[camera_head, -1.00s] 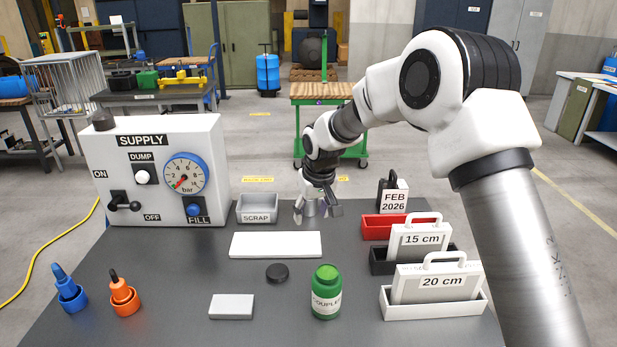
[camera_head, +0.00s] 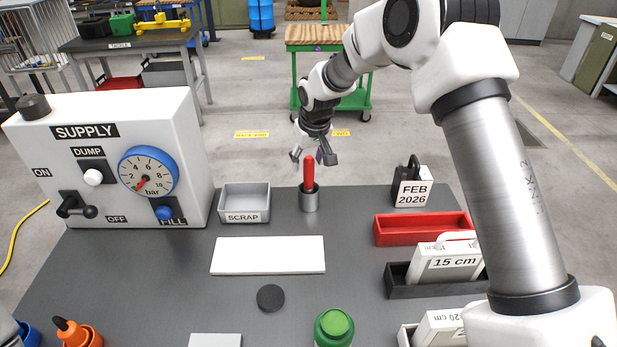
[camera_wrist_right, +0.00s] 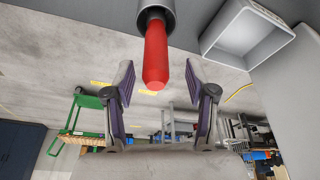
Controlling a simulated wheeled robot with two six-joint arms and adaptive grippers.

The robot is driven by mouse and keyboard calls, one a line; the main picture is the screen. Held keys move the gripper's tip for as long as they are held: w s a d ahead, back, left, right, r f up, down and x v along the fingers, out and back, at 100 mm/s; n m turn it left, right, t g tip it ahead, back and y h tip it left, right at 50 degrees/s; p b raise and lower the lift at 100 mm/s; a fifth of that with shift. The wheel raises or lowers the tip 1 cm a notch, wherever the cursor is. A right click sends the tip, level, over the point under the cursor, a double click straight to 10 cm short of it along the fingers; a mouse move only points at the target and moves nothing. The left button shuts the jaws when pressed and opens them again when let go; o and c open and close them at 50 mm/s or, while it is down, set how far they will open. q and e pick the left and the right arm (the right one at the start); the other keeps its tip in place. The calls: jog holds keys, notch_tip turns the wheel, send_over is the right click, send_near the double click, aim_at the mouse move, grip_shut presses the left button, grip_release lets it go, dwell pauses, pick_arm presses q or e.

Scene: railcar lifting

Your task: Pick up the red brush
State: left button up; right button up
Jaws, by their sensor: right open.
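The red brush (camera_head: 309,174) stands upright in a small grey cup (camera_head: 309,200) at the back edge of the table, with its red handle up. Its lower end is hidden in the cup. My right gripper (camera_head: 312,154) is open and empty near the top of the handle. In the right wrist view, the red handle (camera_wrist_right: 156,52) points in between the two spread fingers (camera_wrist_right: 158,75), apart from both. My left gripper is not in view.
The grey scrap bin (camera_head: 245,203) stands left of the cup. The dated black holder (camera_head: 411,192) and red tray (camera_head: 420,228) are to its right. A white plate (camera_head: 268,255) lies in front. The supply box (camera_head: 110,160) stands at the left.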

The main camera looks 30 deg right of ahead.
aim_at(308, 169)
jog(key=x, duration=0.4)
jog(key=shift+w+d+f+p, duration=0.15)
jog(key=shift+d+f+p, duration=0.15)
jog(key=shift+f+p, duration=0.1)
jog(key=shift+a+r, duration=0.1)
jog(key=shift+r, duration=0.05)
jog(key=shift+s+r, duration=0.1)
jog(key=shift+s, duration=0.1)
jog(key=c, duration=0.4)
grip_shut()
notch_tip(308, 169, up, 10)
jog(key=shift+f+b, duration=0.1)
jog(key=shift+b, duration=0.9)
jog(key=shift+w, duration=0.1)
